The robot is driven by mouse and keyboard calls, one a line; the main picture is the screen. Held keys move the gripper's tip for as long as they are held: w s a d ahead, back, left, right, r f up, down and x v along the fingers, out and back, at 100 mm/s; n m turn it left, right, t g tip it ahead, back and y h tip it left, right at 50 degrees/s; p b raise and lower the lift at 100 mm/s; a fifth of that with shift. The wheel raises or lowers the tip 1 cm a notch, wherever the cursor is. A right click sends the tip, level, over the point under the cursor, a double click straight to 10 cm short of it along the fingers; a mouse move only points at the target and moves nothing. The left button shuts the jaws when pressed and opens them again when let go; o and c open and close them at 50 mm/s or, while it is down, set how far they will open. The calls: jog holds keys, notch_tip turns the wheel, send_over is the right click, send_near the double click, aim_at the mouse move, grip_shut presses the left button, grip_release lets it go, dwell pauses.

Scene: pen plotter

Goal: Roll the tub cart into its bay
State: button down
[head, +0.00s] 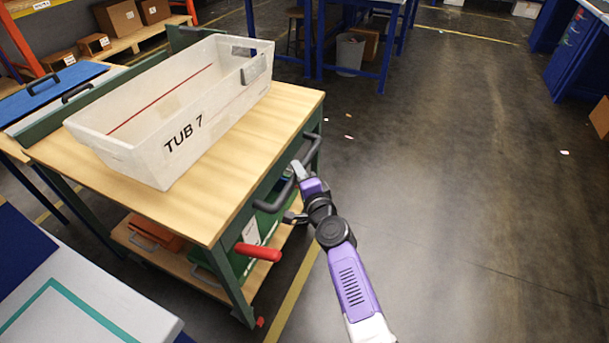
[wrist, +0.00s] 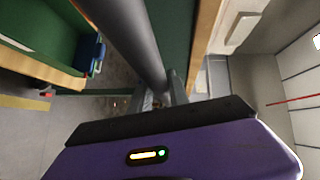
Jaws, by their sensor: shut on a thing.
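The tub cart (head: 215,220) has a wooden top and a green frame and stands at the left in the head view. A white tub marked TUB 7 (head: 215,118) sits on its top. A dark bar handle (head: 268,203) runs along the cart's right end. My gripper (head: 298,172) is shut on this handle, near its far part. In the wrist view the handle (wrist: 135,40) runs down to my gripper (wrist: 172,92), which partly hides it. A red grip (head: 258,252) sticks out low on the cart. I cannot make out which floor area is the bay.
Orange and green bins sit on the cart's lower shelf (head: 165,258). A yellow floor line (head: 293,297) passes beside the cart. A white table (head: 85,300) is at the front left, and a blue bench (head: 382,50) behind. The floor at right (head: 470,190) is mostly clear.

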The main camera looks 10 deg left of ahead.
jog(key=shift+a+r, duration=0.1)
jog(key=shift+a, duration=0.25)
jog(key=c, duration=1.3)
grip_release()
jog(key=shift+o, duration=0.2)
jog(key=shift+d, duration=0.1)
jog(key=shift+s+d+p, duration=0.2)
jog(key=shift+s+p, duration=0.05)
jog(key=shift+p, duration=0.05)
jog(key=f+p+v, duration=0.1)
jog(key=p+v, duration=0.2)
jog(key=v, duration=0.4)
jog(key=shift+r, duration=0.5)
jog(key=shift+s, duration=0.1)
